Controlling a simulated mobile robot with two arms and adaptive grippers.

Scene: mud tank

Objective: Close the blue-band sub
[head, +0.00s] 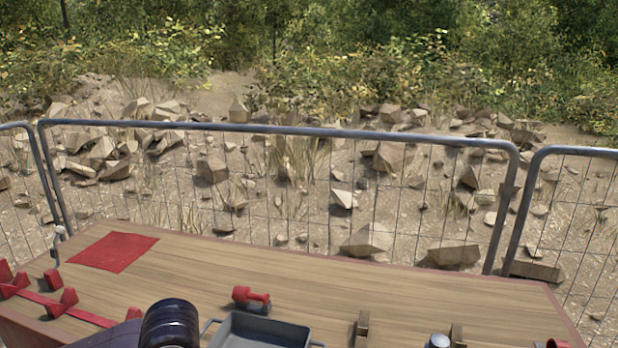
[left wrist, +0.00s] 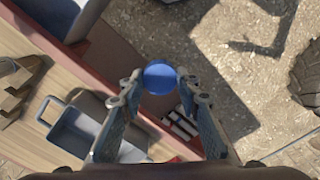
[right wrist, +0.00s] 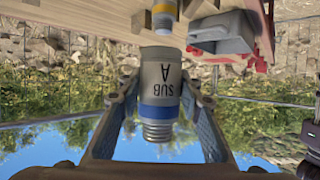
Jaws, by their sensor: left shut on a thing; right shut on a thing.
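The blue-band sub (right wrist: 161,85) is a grey cylinder marked "SUB A", with a blue band and a bare threaded end pointing down in the right wrist view. My right gripper (right wrist: 163,100) is shut on it, one finger on each side. In the left wrist view, a round blue cap (left wrist: 160,76) sits between the fingertips of my left gripper (left wrist: 159,88), which is shut on it. Its underside is hidden. The cap is apart from the sub's visible threads. Neither gripper shows in the head view.
The wooden table holds a grey tray (head: 262,334), a red-handled tool (head: 250,297), a red mat (head: 115,252), red holders (head: 62,301) and wooden cradles (head: 361,327). A yellow-banded sub (right wrist: 164,14) shows beyond mine. A metal fence (head: 300,131) stands behind. The table's back middle is clear.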

